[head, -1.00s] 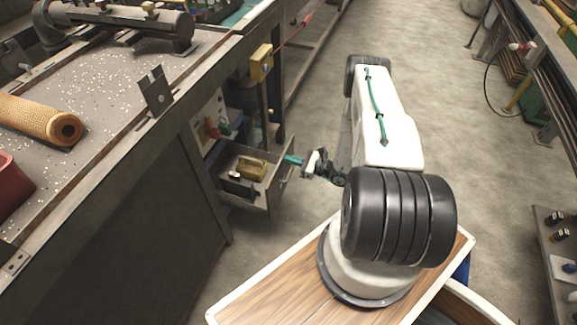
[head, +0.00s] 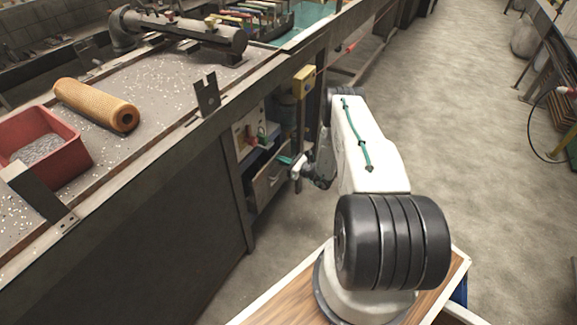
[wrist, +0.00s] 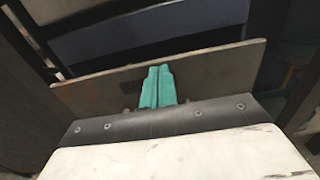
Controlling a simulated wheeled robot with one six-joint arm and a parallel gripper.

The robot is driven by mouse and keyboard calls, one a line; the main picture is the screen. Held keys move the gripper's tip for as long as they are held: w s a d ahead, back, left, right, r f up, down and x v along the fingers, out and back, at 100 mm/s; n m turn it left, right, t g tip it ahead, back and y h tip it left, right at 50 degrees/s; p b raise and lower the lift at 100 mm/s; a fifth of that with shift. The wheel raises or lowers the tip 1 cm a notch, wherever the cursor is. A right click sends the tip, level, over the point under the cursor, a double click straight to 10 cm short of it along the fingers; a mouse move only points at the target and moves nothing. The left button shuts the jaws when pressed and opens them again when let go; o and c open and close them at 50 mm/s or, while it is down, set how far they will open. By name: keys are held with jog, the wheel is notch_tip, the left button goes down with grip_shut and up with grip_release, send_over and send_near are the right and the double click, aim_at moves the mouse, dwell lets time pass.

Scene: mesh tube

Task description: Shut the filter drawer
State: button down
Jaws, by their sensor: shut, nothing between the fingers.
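The filter drawer (head: 272,180) sits in the lower part of the bench frame in the head view, mostly inside its opening. Its metal front panel (wrist: 215,72) crosses the wrist view, slightly tilted there. My gripper (head: 287,160) is shut and empty, with its green fingertips at the drawer front. In the wrist view the two green fingers (wrist: 158,85) lie together against or just before the panel; exact contact cannot be told. The drawer's contents are hidden in the head view, and I cannot tell whether a small gap remains at the front.
A yellow box (head: 304,82) is on the bench post above the drawer. The mesh tube (head: 97,104) and a red tray (head: 45,150) are on the bench top. Bare floor (head: 440,150) lies to the right of my arm.

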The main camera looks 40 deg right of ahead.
aim_at(274, 156)
jog(key=x, duration=0.5)
jog(key=shift+w+r, duration=0.1)
jog(key=shift+w, duration=0.25)
jog(key=shift+w+a+r, duration=0.1)
jog(key=shift+w+a, duration=0.1)
jog(key=v, duration=1.5)
jog(key=shift+f, duration=0.2)
